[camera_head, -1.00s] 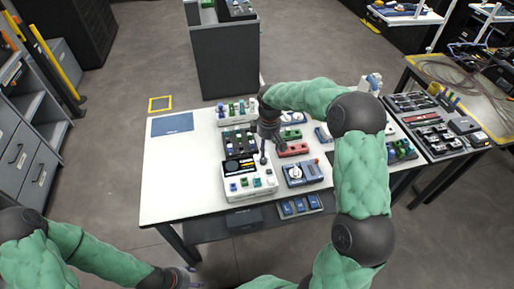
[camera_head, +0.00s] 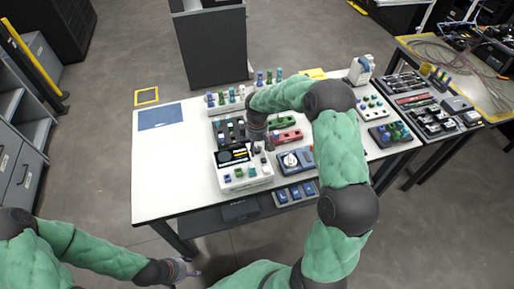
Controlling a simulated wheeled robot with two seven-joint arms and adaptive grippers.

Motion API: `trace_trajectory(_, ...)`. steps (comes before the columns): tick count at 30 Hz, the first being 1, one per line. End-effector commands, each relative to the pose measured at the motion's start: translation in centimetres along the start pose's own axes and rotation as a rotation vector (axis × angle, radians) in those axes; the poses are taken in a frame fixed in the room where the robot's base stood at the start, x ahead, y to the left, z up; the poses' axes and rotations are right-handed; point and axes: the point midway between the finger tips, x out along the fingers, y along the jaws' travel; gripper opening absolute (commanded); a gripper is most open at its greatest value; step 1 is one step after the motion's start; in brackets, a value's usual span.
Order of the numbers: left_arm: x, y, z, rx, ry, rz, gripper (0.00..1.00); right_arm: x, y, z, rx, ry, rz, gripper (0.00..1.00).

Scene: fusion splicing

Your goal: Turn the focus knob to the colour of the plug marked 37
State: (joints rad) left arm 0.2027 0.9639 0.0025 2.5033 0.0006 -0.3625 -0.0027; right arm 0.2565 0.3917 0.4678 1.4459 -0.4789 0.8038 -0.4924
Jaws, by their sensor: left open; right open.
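A white device with a black screen (camera_head: 233,156) and small coloured plugs or knobs along its front stands near the table's front edge. A blue box with a round white dial (camera_head: 290,160) sits to its right. I cannot tell which part is the focus knob, and no number 37 is legible. My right gripper (camera_head: 258,147) is open and points down at the back right corner of the white device, hiding part of it; I cannot tell whether it touches. My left gripper (camera_head: 188,271) is open and empty, low in front of the table.
White racks of coloured plugs (camera_head: 226,101) stand behind the device, with a red block (camera_head: 288,136) and a green block (camera_head: 283,121) nearby. A blue mat (camera_head: 160,116) lies on the table's left. The white table's left part (camera_head: 170,165) is clear. Blue modules (camera_head: 295,193) sit at the front.

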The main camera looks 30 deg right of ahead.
Motion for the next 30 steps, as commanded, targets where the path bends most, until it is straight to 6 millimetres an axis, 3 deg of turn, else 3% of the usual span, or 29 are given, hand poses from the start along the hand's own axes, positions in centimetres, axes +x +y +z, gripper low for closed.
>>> trace_trajectory(11,0.08,-0.03,-0.01,0.000,0.000,0.000,0.53,0.49,0.00,-0.01,0.000,0.000,0.000,0.55)
trace_trajectory(17,0.08,-0.03,-0.01,0.000,0.000,0.000,0.53,0.48,0.00,-0.02,0.000,0.000,0.000,0.00)
trace_trajectory(30,0.13,-0.05,-0.01,0.000,0.000,0.000,0.53,0.47,0.00,-0.02,0.063,0.000,0.000,0.00)
